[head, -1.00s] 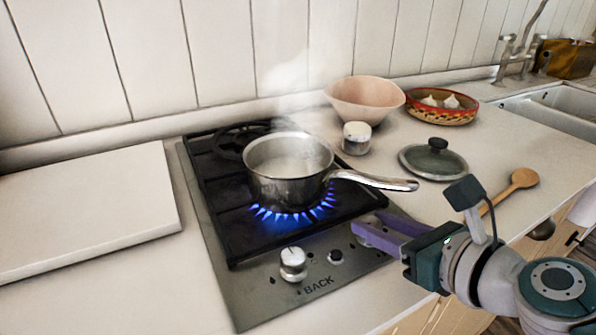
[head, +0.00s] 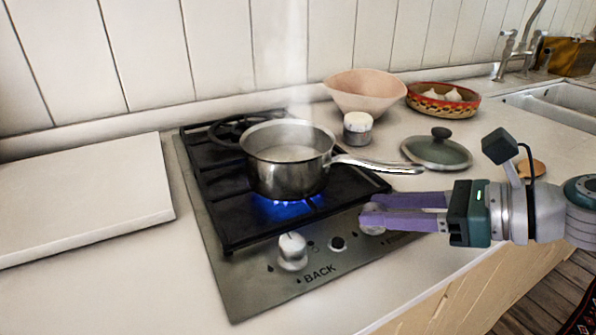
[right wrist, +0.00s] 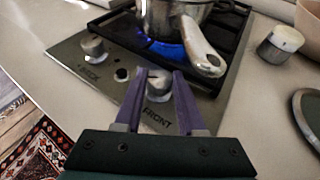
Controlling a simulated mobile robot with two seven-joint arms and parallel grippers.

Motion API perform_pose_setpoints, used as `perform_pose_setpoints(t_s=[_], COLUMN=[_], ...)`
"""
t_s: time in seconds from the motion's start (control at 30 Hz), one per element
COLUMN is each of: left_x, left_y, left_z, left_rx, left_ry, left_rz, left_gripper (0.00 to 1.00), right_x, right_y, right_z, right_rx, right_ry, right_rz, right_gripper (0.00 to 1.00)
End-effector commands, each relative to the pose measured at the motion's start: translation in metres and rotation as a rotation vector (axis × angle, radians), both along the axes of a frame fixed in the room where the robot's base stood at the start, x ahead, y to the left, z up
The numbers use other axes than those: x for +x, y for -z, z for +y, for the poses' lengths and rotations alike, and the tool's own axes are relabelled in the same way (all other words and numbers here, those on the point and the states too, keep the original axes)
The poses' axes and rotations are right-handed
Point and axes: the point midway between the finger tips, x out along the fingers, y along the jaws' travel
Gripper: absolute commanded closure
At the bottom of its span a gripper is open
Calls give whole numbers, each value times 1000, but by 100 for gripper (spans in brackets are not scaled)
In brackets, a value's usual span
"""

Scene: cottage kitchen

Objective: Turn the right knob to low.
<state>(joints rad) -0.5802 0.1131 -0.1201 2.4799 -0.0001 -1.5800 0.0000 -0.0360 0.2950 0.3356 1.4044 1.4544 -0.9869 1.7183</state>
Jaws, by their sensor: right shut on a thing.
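The right knob (right wrist: 157,84), a silvery dial by the word FRONT, sits between the purple fingers of my right gripper (right wrist: 158,80) in the right wrist view. The right gripper (head: 364,210) is shut on it. In the head view the fingers partly cover the right knob (head: 373,229). The left knob (head: 292,250), by the word BACK, stands free. A small blue flame (head: 285,209) burns under a steel saucepan (head: 288,175) on the front burner. My left gripper is not in view.
The pan's handle (head: 380,167) sticks out to the right above the gripper's fingers. A glass lid (head: 437,150), a small jar (head: 357,129), a pink bowl (head: 364,92) and a patterned dish (head: 443,105) stand behind. A white board (head: 80,200) lies left of the hob.

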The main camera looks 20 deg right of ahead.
Motion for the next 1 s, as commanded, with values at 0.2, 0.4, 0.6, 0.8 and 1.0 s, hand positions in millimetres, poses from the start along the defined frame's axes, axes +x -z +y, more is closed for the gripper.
perform_pose_setpoints(t_s=[0.2,0.4,0.6,0.8,1.0], left_x=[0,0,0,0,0], left_y=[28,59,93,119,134], left_z=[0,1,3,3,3], left_rx=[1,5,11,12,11], left_ry=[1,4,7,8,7], left_rz=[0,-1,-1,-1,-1], left_gripper=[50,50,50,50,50], right_x=[4,7,9,10,10], right_y=[4,6,7,4,2], right_z=[-4,-6,-6,-6,-5], right_rx=[-4,-2,-1,1,1], right_ry=[-204,-391,-558,-673,-743], right_rz=[-6,-7,-8,-7,-4], right_gripper=[100,100,100,100,100])
